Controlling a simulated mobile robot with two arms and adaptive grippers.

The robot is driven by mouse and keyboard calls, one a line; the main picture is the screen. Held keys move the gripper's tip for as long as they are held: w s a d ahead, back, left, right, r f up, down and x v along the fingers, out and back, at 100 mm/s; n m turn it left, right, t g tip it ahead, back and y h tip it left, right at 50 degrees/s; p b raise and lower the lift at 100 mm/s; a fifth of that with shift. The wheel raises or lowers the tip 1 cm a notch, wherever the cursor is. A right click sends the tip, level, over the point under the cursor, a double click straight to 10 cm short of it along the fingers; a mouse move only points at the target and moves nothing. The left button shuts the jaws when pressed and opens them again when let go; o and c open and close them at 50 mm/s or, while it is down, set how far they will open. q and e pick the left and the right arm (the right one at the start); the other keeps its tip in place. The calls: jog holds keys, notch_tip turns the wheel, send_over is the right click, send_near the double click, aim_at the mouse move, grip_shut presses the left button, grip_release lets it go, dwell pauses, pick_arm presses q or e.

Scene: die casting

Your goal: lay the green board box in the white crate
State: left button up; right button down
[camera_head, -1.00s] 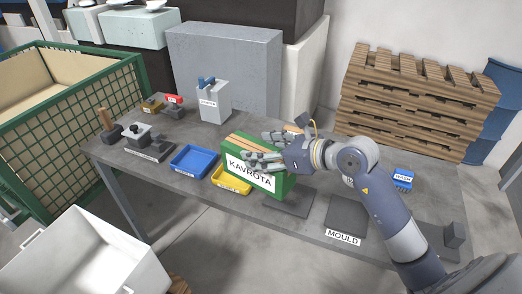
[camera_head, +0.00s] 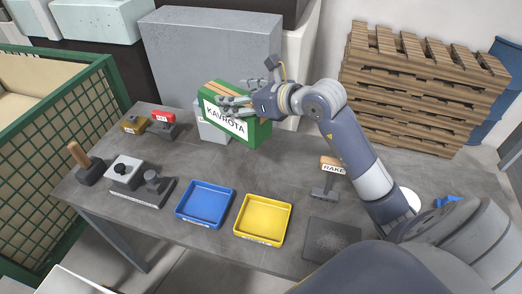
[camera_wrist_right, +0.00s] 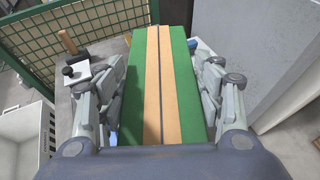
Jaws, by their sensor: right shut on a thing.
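The green board box (camera_head: 257,133) with a white KAVROTA label is held up above the back of the table in the head view. My right gripper (camera_head: 236,105) is shut on it, with fingers along both sides. In the right wrist view the green box (camera_wrist_right: 188,85) with tan boards on top sits between the fingers of my right gripper (camera_wrist_right: 160,95). The white crate (camera_head: 72,284) shows only as a rim at the bottom left of the head view; in the right wrist view its wall (camera_wrist_right: 46,128) is at the left. My left gripper is not in view.
A green mesh cage (camera_head: 75,125) stands left, stacked pallets (camera_head: 420,85) at the back right. A grey block (camera_head: 210,60) stands behind the table.

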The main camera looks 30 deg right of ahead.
aim_at(241, 122)
jog(key=f, duration=0.1)
jog(key=s+f, duration=0.1)
jog(key=f, duration=0.1)
jog(key=shift+a+f, duration=0.1)
jog(key=shift+f, duration=0.05)
notch_tip(241, 122, down, 4)
jog(key=shift+f+p, duration=0.1)
jog(key=shift+p, duration=0.25)
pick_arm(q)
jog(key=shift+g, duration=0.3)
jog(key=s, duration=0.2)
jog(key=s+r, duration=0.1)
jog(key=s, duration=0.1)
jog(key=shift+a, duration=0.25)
pick_arm(e)
notch_tip(241, 122, down, 9)
jog(key=shift+w, duration=0.2)
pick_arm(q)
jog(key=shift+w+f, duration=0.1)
pick_arm(e)
jog(key=shift+f, duration=0.15)
jog(key=c, duration=0.9)
grip_release()
jog(key=shift+f, duration=0.3)
jog(key=o, duration=0.4)
jog(key=shift+s, duration=0.1)
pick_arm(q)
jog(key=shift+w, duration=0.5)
pick_arm(e)
jog(key=shift+o, duration=0.2)
